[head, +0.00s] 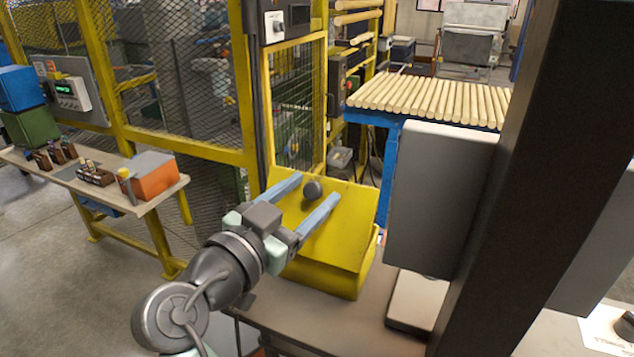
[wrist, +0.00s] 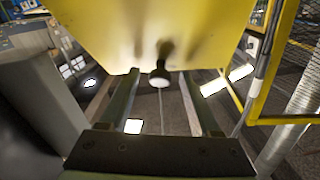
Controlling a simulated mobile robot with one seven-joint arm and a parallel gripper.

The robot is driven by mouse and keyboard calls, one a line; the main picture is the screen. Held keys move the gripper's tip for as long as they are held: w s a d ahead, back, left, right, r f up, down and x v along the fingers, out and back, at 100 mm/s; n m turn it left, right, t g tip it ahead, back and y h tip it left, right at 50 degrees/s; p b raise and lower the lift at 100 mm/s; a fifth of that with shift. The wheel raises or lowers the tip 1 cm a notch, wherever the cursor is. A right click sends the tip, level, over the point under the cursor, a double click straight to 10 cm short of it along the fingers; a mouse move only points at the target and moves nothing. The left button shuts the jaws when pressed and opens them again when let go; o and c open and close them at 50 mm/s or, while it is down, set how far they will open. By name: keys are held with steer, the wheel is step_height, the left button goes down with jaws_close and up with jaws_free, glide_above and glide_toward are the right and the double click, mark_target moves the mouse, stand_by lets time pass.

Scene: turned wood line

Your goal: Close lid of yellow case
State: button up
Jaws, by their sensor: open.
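The yellow case (head: 318,279) stands on a grey bench top. Its yellow lid (head: 345,226) is raised at a slant, with the knob end upper and farther from me; a gap shows at the right side. The lid fills the top of the wrist view (wrist: 150,30). A dark round knob (head: 313,190) sticks out of the lid and shows in the wrist view (wrist: 159,77). My gripper (head: 316,189) is open, its two blue fingers on either side of the knob, apart from it in the wrist view. Whether the fingers touch the lid I cannot tell.
A yellow mesh fence (head: 190,80) stands behind and left. A blue-framed table with wooden rods (head: 430,98) is behind right. A grey box-like unit (head: 437,195) stands close on the right. A side bench (head: 150,195) at left holds an orange box (head: 153,180).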

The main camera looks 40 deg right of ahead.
steer(key=shift+a, duration=0.1)
jaws_close()
stand_by(0.3)
steer(key=shift+r, duration=0.1)
stand_by(1.0)
